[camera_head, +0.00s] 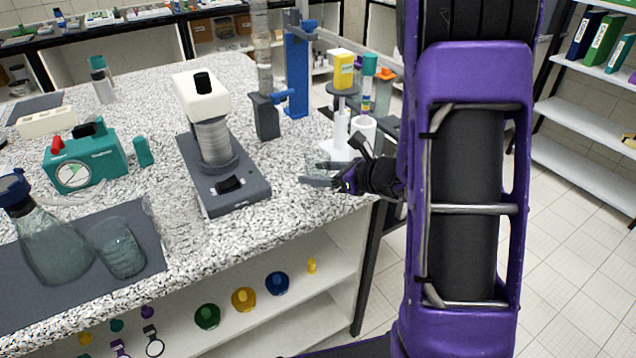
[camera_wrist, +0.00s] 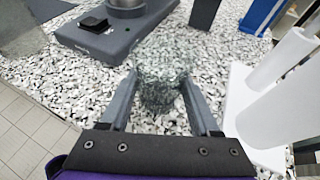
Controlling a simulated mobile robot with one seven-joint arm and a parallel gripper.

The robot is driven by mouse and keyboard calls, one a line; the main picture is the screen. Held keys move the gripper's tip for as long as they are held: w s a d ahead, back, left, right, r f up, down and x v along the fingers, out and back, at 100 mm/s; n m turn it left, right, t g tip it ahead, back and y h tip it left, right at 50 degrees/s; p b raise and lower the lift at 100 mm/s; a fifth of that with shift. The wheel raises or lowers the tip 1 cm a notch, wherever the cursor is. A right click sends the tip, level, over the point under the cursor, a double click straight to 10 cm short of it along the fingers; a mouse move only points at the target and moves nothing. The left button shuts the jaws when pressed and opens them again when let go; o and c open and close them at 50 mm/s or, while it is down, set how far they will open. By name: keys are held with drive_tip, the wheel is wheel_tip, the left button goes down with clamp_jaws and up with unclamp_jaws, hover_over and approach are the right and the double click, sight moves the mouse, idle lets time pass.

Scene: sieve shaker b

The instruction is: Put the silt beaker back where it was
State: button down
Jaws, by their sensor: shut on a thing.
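A clear glass beaker (camera_wrist: 163,75), seemingly the silt beaker though no label is legible, sits between the fingers of my gripper (camera_wrist: 160,100) in the wrist view. My gripper is shut on it, one finger along each side, over the speckled counter. In the head view, my gripper (camera_head: 322,172) is near the right edge of the counter, and the beaker (camera_head: 318,160) shows only faintly there. I cannot tell whether its base touches the counter. Its contents are hard to make out through the glass.
The sieve shaker (camera_head: 214,150) stands left of my gripper. A white stand (camera_wrist: 245,110) is close on the right. A blue and grey upright device (camera_head: 297,75) is behind. A flask (camera_head: 45,240), a glass beaker (camera_head: 120,250) and another clear vessel (camera_head: 177,222) stand at the left front.

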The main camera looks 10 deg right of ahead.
drive_tip(key=shift+f, duration=1.2)
drive_tip(key=shift+f+b, duration=0.2)
drive_tip(key=shift+b, duration=0.15)
drive_tip(key=shift+c, duration=0.6)
unclamp_jaws()
drive_tip(key=shift+r, duration=0.1)
drive_tip(key=shift+r+p, duration=0.15)
drive_tip(key=shift+p, duration=0.15)
drive_tip(key=v, duration=1.2)
drive_tip(key=shift+p, duration=0.45)
